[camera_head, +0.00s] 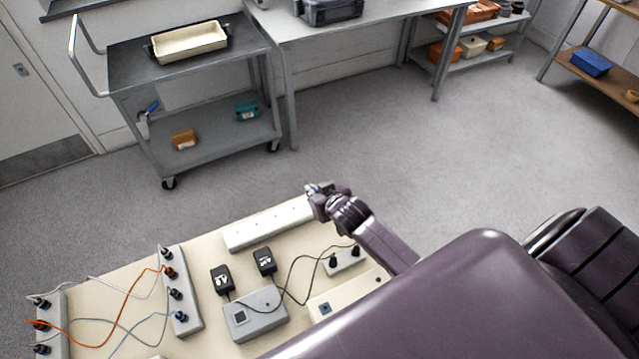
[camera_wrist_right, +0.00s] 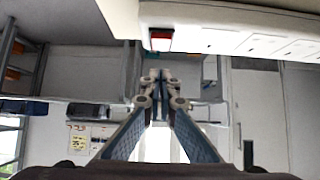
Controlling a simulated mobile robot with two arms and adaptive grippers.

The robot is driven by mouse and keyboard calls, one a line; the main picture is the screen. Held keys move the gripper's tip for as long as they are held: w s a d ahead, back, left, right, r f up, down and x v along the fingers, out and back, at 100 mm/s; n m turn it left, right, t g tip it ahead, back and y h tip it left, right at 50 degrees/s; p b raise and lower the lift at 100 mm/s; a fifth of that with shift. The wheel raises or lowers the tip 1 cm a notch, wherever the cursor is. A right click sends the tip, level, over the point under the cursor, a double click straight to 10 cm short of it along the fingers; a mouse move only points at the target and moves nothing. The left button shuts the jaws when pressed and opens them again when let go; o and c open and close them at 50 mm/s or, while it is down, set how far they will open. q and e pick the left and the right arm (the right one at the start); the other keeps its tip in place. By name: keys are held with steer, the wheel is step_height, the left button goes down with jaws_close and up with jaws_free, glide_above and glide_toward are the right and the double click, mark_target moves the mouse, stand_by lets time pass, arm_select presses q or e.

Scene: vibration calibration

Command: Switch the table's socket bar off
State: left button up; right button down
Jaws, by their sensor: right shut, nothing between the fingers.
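The white socket bar (camera_head: 268,226) lies along the far edge of the beige table (camera_head: 125,268) in the head view. In the right wrist view the bar (camera_wrist_right: 235,42) runs across the top right, with a red switch (camera_wrist_right: 160,40) at its left end. My right gripper (camera_head: 314,190) is at the bar's right end in the head view and partly covers that end. In the wrist view its fingers (camera_wrist_right: 160,76) are shut and empty, below the red switch with a visible gap in the picture. Whether they touch the bar cannot be told. My left gripper is not in view.
The table also holds a grey box (camera_head: 256,318), two black adapters (camera_head: 221,279), a small socket block (camera_head: 344,261) and a strip with coloured cables (camera_head: 182,300). A grey cart (camera_head: 125,85) stands beyond. The floor between is clear.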

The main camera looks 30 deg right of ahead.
step_height(320, 180, up, 3)
steer(key=shift+w+r+p, duration=0.1)
steer(key=shift+w+p, duration=0.05)
steer(key=shift+p, duration=0.95)
steer(key=shift+s+r+b, duration=0.15)
steer(key=shift+s+b, duration=0.4)
steer(key=shift+s, duration=0.05)
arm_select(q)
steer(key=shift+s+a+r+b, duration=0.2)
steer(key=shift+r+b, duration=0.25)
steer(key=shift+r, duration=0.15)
arm_select(e)
steer(key=s+r, duration=0.5)
steer(key=r, duration=0.1)
steer(key=shift+a+r, duration=0.15)
steer(key=shift+r, duration=0.15)
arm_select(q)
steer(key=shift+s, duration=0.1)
arm_select(e)
steer(key=shift+s+f, duration=0.1)
steer(key=shift+s, duration=0.05)
